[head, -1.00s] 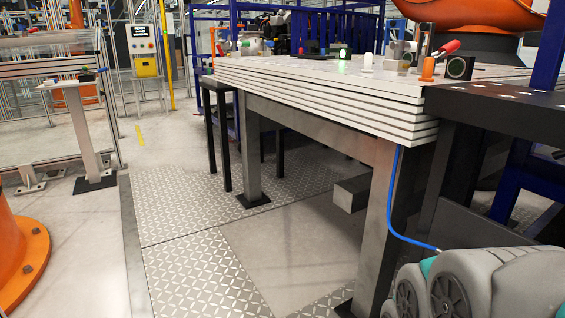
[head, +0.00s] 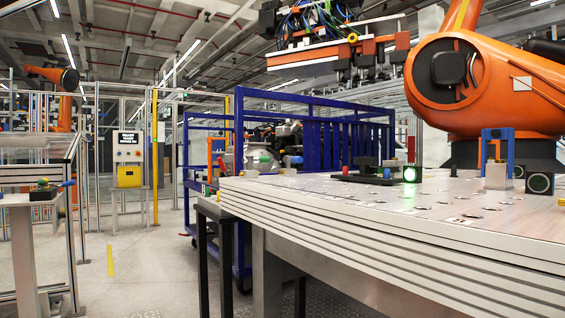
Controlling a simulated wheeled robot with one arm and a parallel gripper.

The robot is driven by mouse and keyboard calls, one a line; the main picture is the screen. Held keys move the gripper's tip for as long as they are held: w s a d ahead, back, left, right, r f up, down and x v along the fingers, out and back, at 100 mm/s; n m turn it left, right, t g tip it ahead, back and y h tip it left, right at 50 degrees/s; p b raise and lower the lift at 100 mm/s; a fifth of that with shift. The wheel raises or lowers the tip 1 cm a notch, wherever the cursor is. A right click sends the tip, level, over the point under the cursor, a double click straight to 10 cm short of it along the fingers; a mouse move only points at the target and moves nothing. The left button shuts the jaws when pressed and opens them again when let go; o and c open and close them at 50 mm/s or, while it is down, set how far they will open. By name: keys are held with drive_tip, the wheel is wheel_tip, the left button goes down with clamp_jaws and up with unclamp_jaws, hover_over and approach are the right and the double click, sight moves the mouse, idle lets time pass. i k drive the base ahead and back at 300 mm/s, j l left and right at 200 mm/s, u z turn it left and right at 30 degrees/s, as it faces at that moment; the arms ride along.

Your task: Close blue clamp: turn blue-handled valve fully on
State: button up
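Blue parts show in several places in the head view, and I cannot tell which is the blue-handled valve. A blue upright frame (head: 497,148) stands on a grey block (head: 497,176) at the right of the worktable (head: 300,200). A small blue part (head: 387,173) sits beside a black fixture (head: 370,168) near the table's middle. A blue-tipped part (head: 68,184) lies on the small stand at far left. Handle positions are too small to read. My gripper is not in view.
Blue racks (head: 315,140) stand at the back. A yellow control box (head: 130,176) is farther left.

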sight(287, 159)
drive_tip(key=i+j, duration=0.35)
drive_tip(key=i+j+u, duration=0.1)
drive_tip(key=i+j, duration=0.2)
drive_tip(key=i, duration=0.2)
drive_tip(key=i+j, duration=0.3)
drive_tip(key=i, duration=0.15)
